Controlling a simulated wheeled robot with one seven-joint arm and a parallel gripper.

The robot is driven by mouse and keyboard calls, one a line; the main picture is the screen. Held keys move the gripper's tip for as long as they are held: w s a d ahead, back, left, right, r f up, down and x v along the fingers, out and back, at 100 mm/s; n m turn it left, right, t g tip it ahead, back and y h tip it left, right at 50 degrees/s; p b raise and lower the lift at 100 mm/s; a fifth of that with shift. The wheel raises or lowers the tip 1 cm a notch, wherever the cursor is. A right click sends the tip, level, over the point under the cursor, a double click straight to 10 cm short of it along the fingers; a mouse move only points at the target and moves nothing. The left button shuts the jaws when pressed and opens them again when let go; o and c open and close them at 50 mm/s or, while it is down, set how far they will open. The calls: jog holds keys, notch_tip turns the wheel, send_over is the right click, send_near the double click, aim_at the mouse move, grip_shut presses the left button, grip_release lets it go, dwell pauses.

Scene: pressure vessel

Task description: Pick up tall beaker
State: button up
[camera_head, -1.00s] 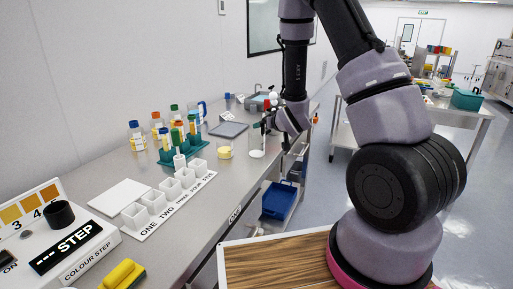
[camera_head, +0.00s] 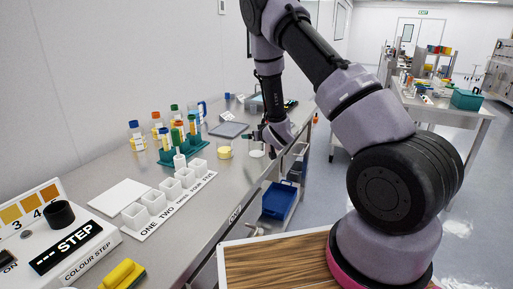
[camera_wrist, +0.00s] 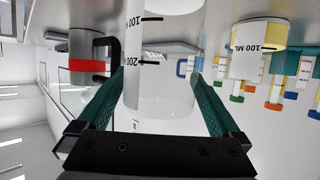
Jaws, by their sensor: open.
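The tall beaker (camera_wrist: 160,95) is clear, with 100 and 200 marks on its side. It fills the middle of the wrist view, which is upside down. My gripper (camera_wrist: 158,76) is open, with one teal finger on each side of the beaker. I cannot tell whether either finger touches it. In the head view my gripper (camera_head: 262,134) is low over the right edge of the steel bench. The beaker's pale base (camera_head: 256,153) shows just below it, and most of its body is hard to make out.
A short beaker with yellow contents (camera_head: 225,152) stands left of the tall one and also shows in the wrist view (camera_wrist: 262,36). A teal rack of tubes (camera_head: 168,156), several bottles and a grey tray (camera_head: 229,130) are on the bench. A grey vessel with a red band (camera_wrist: 86,63) is nearby.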

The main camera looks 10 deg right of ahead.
jog(key=shift+x, duration=0.8)
jog(key=shift+s, duration=0.1)
jog(key=c, duration=1.2)
jog(key=shift+o, duration=0.2)
jog(key=shift+r, duration=0.15)
